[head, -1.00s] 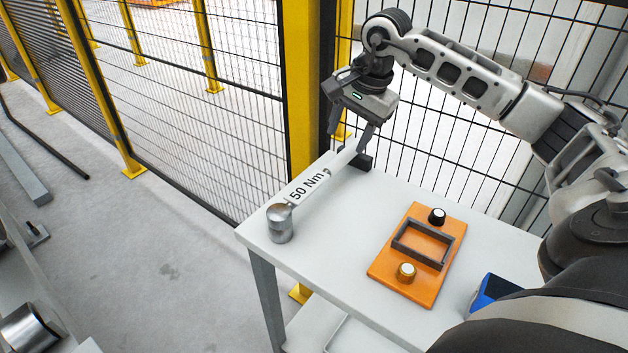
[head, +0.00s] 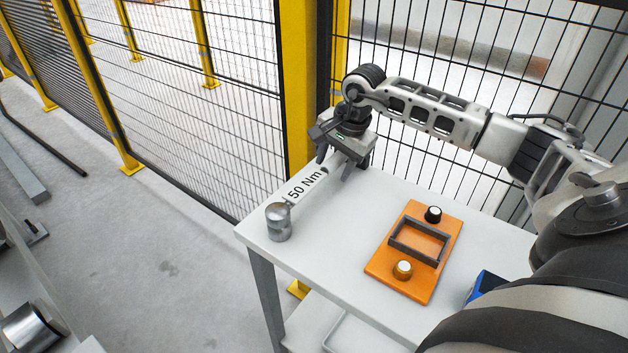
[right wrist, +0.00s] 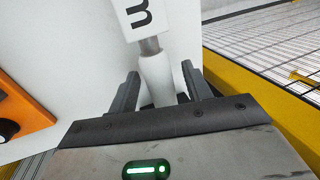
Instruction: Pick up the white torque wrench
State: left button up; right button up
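The white torque wrench (head: 306,186), marked "50 Nm", lies along the far left edge of the white table. A silver cylinder (head: 279,222) stands at its near end. My right gripper (head: 334,162) is over the wrench's far end, pointing down. In the right wrist view, the wrench's white handle (right wrist: 158,76) runs between the two dark fingers of my right gripper (right wrist: 160,84). The fingers are apart, with a visible gap on each side of the handle. My left gripper is out of view.
An orange plate (head: 384,270) with a dark rectangular frame, a black knob and a light knob lies on the white table (head: 330,262). A blue object (head: 484,287) is at the table's right. A yellow post (head: 299,80) and mesh fence stand close behind.

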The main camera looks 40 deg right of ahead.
grip_shut()
jog(key=shift+r, duration=0.15)
